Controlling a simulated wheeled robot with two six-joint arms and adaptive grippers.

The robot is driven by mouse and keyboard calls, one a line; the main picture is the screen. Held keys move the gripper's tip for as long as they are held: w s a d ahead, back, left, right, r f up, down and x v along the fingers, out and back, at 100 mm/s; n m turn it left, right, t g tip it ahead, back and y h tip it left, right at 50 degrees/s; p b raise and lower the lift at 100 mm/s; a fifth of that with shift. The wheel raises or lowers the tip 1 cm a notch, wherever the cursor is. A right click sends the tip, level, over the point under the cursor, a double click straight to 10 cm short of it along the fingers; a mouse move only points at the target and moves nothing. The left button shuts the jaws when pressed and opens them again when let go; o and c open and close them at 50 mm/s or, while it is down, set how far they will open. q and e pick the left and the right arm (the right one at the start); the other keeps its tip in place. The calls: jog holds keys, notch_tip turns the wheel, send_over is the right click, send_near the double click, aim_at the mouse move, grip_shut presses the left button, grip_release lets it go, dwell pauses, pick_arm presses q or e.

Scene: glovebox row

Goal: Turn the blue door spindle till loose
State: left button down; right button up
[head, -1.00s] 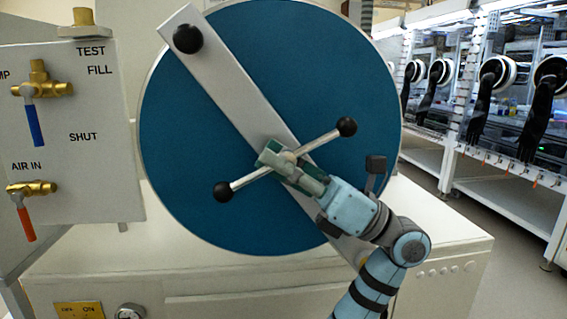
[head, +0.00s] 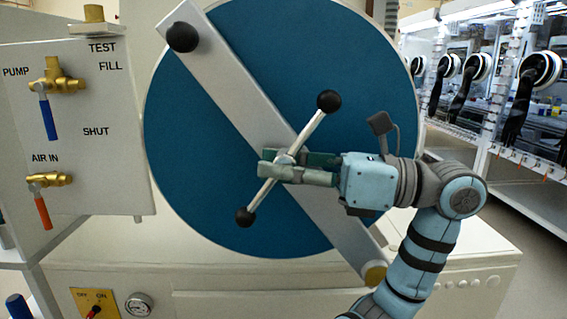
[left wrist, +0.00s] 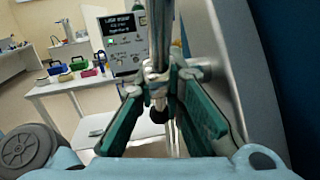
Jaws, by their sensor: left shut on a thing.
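The round blue door (head: 200,130) fills the middle of the head view, crossed by a slanting grey bar (head: 235,85). The spindle (head: 314,127) is a silver cross-handle with black ball ends at the middle of that bar. It stands tilted, its upper end to the right. My left gripper (head: 272,165) comes in level from the right and is shut on the spindle near its hub. In the left wrist view, the green-padded fingers (left wrist: 160,90) lie either side of the metal spindle (left wrist: 158,55). The fingers partly hide the hub. My right gripper is not in view.
A valve panel (head: 100,150) with blue and red levers stands at the left. A gauge (head: 138,305) and a switch plate (head: 95,302) are below. Glovebox stations (head: 500,110) stand at the right. The wrist view shows a bench (left wrist: 75,82) with small coloured boxes.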

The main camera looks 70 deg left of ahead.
pick_arm(q)
jog(key=shift+t, duration=0.5)
jog(key=c, duration=1.9)
grip_release()
jog(key=shift+c, duration=0.2)
jog(key=v, duration=0.7)
jog(key=shift+w, duration=0.2)
